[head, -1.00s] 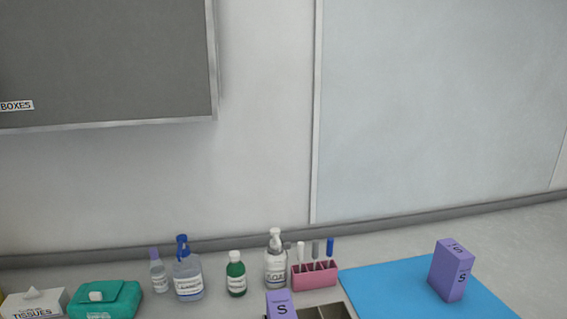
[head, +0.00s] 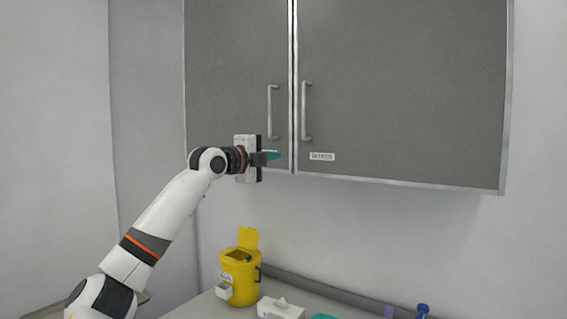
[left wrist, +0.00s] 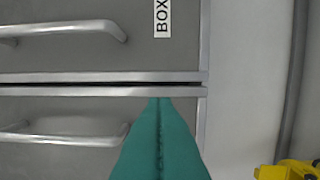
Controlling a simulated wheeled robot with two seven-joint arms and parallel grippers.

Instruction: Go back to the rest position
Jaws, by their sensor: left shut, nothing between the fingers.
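My left gripper (head: 272,156) is raised in front of the lower edge of the grey wall cabinet (head: 400,100), left of the seam between its two doors. Its teal fingers are shut with nothing between them; they also show in the left wrist view (left wrist: 160,140), close together and pointing at the door seam. The fingers are apart from the door handles (head: 271,112). Both cabinet doors look shut. My right gripper is in neither current view.
Below the cabinet, a yellow bin (head: 240,275) with its lid up stands on the counter. A tissue box (head: 281,309) is to its right, and a blue-topped bottle (head: 422,311) is further right. The wall between cabinet and counter is clear.

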